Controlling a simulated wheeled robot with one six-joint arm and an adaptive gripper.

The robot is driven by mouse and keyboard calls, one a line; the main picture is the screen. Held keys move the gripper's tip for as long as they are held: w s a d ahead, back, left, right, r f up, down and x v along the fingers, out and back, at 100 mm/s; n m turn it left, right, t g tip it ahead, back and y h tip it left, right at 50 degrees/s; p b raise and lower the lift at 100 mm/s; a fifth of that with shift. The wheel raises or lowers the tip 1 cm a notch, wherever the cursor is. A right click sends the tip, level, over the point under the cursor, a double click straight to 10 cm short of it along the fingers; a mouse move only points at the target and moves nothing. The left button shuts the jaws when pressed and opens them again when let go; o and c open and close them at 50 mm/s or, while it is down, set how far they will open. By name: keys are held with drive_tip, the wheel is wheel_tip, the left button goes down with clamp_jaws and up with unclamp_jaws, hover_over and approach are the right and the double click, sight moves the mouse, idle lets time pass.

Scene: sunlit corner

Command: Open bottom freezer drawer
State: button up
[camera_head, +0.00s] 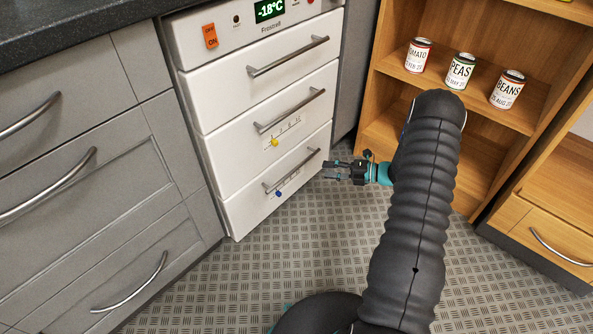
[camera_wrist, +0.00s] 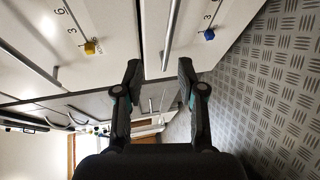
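The white freezer's bottom drawer (camera_head: 240,208) is shut, flush with the drawers above. It has a grey bar handle (camera_head: 291,172) and a blue slider (camera_head: 279,194) below it. My gripper (camera_head: 328,169) is just right of the handle's right end, low over the floor. In the wrist view my gripper (camera_wrist: 160,72) is open, with its two fingers apart. The bottom drawer's handle (camera_wrist: 176,36) runs in between the fingertips in that picture. I cannot tell whether they touch it. The blue slider (camera_wrist: 208,34) shows to its right.
The middle freezer drawer (camera_head: 225,140) with its yellow slider (camera_head: 274,142) is shut. Grey cabinets (camera_head: 80,180) stand left. A wooden shelf (camera_head: 510,110) with cans stands at the right, close to my arm. The patterned metal floor (camera_head: 210,285) before the freezer is clear.

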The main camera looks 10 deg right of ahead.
sight(296, 167)
drive_tip(key=shift+m+t, duration=0.4)
drive_tip(key=shift+m, duration=0.4)
drive_tip(key=x, duration=0.4)
drive_tip(key=f+x, duration=0.1)
drive_tip(key=x, duration=0.4)
drive_tip(key=f+x, duration=0.1)
drive_tip(key=x, duration=0.3)
drive_tip(key=shift+w+d+f, duration=0.15)
drive_tip(key=shift+w+f, duration=0.1)
drive_tip(key=shift+w, duration=0.1)
clamp_jaws()
drive_tip(key=shift+d, duration=0.1)
